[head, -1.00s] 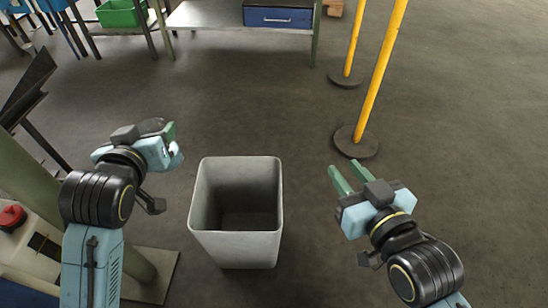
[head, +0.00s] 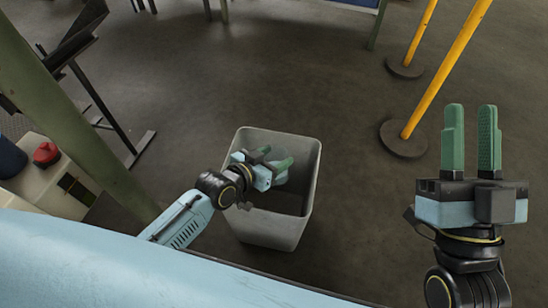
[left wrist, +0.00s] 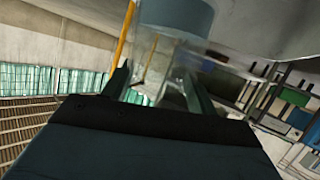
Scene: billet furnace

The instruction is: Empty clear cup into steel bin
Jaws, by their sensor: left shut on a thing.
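The steel bin (head: 268,231) is a square, open-topped grey bin standing on the floor in the middle of the head view. My left gripper (head: 274,160) is over the bin's opening, shut on the clear cup (head: 281,178). The cup is see-through and partly hidden by the fingers in the head view. It also shows in the left wrist view (left wrist: 175,48), between the fingers. I cannot tell its exact tilt or its contents. My right gripper (head: 470,140) is open and empty, to the right of the bin, fingers pointing up the picture.
Two yellow posts (head: 440,75) on dark round bases stand behind and right of the bin. A green-grey column (head: 75,130) and a white container with a red cap (head: 46,153) are at the left. The floor between bin and posts is clear.

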